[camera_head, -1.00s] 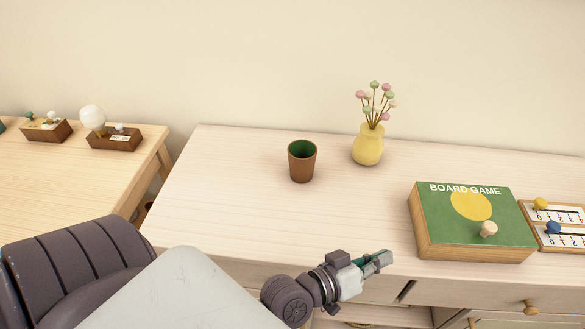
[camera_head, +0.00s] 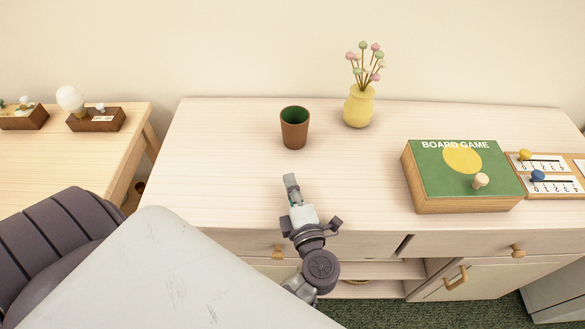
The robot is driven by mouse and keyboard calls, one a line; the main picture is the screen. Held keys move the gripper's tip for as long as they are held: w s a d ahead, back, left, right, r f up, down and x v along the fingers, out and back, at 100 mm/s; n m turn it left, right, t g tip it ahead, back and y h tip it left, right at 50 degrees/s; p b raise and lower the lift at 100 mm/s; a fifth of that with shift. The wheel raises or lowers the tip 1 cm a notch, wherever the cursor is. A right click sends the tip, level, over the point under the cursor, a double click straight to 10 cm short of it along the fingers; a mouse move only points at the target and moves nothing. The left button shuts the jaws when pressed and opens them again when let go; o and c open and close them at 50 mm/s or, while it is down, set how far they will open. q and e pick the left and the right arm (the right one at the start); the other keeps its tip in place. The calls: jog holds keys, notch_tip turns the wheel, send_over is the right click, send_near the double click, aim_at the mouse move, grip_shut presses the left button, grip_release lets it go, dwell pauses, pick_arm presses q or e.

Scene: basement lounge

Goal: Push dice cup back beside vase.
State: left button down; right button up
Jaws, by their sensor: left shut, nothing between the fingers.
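The dice cup (camera_head: 295,130), brown outside with a green inside, stands upright on the pale wooden cabinet top. The yellow vase (camera_head: 359,107) with pink and green ball flowers stands behind it and to its right, near the wall, with a gap between them. My left gripper (camera_head: 290,180) is shut and empty. It points toward the back of the cabinet, in front of the cup and apart from it. My right gripper is not in view.
A green board game box (camera_head: 464,190) lies on the right of the cabinet top (camera_head: 215,170), beside a score board (camera_head: 548,178) with pegs. A separate table (camera_head: 60,165) with small wooden boxes stands at the left. The surface around the cup is clear.

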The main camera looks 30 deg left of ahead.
aim_at(287, 138)
pick_arm(q)
jog(key=x, duration=0.3)
jog(key=p+x, duration=0.1)
jog(key=x, duration=0.3)
jog(key=shift+w+a+r, duration=0.2)
jog(key=shift+a, duration=0.05)
jog(key=w, duration=0.2)
jog(key=shift+w+f+p, duration=0.1)
jog(key=shift+w+p, duration=0.15)
jog(key=shift+p, duration=0.05)
jog(key=shift+w, duration=0.65)
jog(key=shift+f, duration=0.1)
jog(key=shift+w, duration=0.1)
